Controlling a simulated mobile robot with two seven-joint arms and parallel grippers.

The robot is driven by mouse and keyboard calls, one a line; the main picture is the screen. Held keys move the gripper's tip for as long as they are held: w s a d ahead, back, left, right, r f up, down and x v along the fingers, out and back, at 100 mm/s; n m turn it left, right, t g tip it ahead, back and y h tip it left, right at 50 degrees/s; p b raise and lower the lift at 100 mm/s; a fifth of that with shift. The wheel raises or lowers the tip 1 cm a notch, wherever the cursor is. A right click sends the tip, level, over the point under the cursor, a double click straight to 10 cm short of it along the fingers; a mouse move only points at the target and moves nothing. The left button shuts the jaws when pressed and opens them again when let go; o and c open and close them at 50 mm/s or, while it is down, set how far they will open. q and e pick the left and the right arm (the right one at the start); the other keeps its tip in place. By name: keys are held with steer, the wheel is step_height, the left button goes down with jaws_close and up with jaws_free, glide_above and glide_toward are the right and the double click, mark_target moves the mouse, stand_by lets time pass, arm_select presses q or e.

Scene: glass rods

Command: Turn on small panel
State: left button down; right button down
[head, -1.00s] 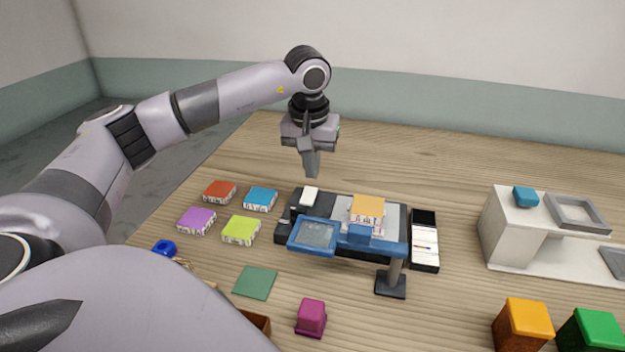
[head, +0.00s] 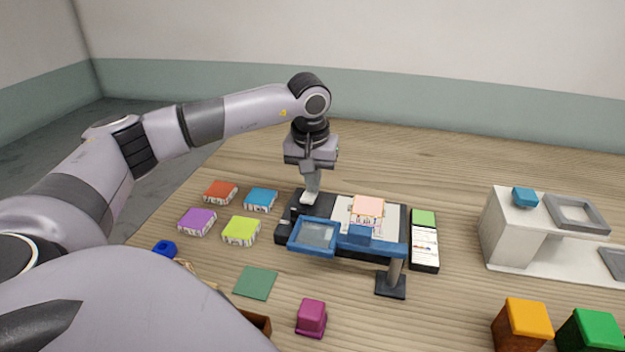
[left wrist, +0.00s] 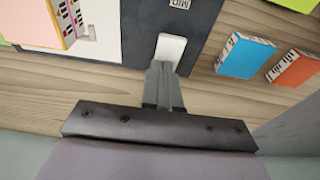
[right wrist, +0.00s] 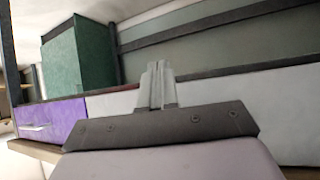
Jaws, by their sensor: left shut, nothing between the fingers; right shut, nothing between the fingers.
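A dark flat device (head: 292,222) with a bright white panel (head: 391,213) sits mid-table. A pale pink-topped block (head: 368,207) stands on the panel. A white switch (head: 306,201) is on the device's left part. It also shows in the left wrist view (left wrist: 171,48), beside a "MID" label. My left gripper (head: 311,193) is shut and empty, pointing down with its fingertips at the switch; I cannot tell whether they touch it. My right gripper (right wrist: 157,68) is shut and empty, away from the device, seen only in its wrist view.
A blue-framed magnifier (head: 318,235) on a stand overhangs the device's front. A narrow black tray (head: 425,264) with a green top section lies to its right. Red, blue, purple and lime blocks lie left. A white stand (head: 510,235) is at right.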

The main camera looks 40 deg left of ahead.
arm_select(q)
steer(key=shift+s+d+f, duration=0.1)
steer(key=shift+s+f, duration=0.05)
steer(key=shift+f, duration=0.15)
steer(key=shift+s+d+r, duration=0.1)
steer(key=shift+s+d, duration=0.25)
steer(key=shift+s, duration=0.25)
arm_select(e)
steer(key=shift+w+r, duration=0.1)
steer(key=shift+r, duration=0.25)
arm_select(q)
steer(key=shift+r, duration=0.1)
